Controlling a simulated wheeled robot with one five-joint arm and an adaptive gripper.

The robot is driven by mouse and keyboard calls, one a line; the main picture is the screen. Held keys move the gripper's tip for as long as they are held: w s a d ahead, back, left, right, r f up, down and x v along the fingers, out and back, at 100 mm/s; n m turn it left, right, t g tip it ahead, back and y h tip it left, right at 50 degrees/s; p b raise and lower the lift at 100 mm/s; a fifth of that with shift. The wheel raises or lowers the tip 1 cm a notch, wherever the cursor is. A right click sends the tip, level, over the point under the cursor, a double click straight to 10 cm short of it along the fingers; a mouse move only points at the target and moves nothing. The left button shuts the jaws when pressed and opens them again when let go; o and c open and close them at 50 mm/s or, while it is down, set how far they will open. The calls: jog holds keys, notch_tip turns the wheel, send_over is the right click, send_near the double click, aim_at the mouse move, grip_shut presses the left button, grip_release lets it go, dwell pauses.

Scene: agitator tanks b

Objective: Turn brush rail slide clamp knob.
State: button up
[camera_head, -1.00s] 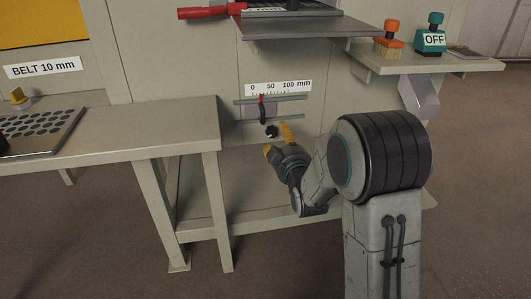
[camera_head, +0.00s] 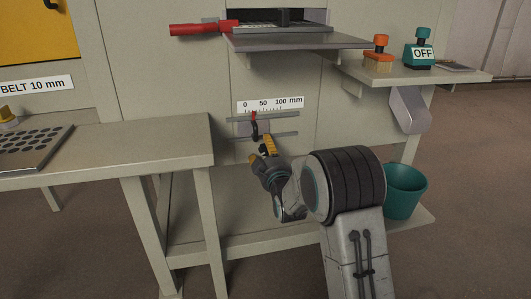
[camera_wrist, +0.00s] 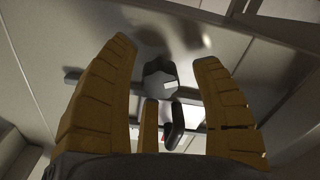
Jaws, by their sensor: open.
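The dark clamp knob (camera_wrist: 160,80) shows in the wrist view between my gripper's spread yellow fingers (camera_wrist: 164,57), with a small pale patch on it. The fingers stand on both sides of it; contact cannot be told. In the head view my gripper (camera_head: 262,153) is at the lower rail (camera_head: 268,138) and hides the knob. The slide with its black handle and red pointer (camera_head: 254,124) sits on the rails under the 0–100 mm scale (camera_head: 271,104). The handle (camera_wrist: 176,126) also shows in the wrist view. My gripper is open and holds nothing.
A grey shelf (camera_head: 298,41) juts out above the scale, with a red handle (camera_head: 199,29) beside it. A side table (camera_head: 110,153) stands at left.

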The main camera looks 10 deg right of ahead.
jog(key=shift+w, duration=0.35)
jog(key=c, duration=1.2)
